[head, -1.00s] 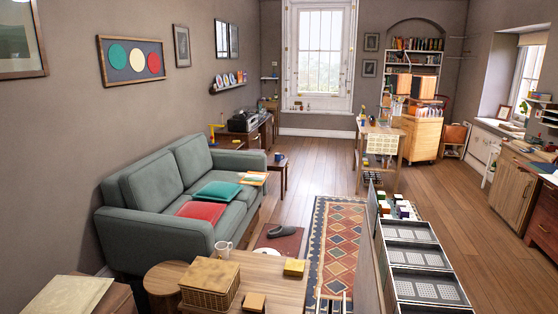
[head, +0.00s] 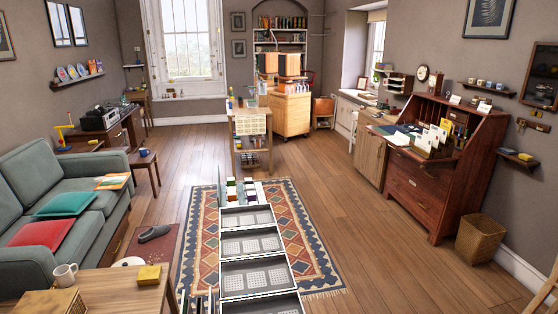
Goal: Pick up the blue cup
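A small blue cup (head: 144,152) stands on a small dark wooden stool (head: 146,163) beyond the far end of the green sofa, on the left. It is small in the head view, so I cannot make out its handle or what is in it. I cannot make out either of my grippers in the head view. Nothing is seen touching the blue cup.
A long white-rimmed rack (head: 222,254) with grey compartments stands in the near middle, over the patterned rug (head: 308,252). The green sofa (head: 25,178) fills the left. A wooden trolley (head: 252,148) stands further back. Bare floor (head: 185,155) lies between stool and trolley.

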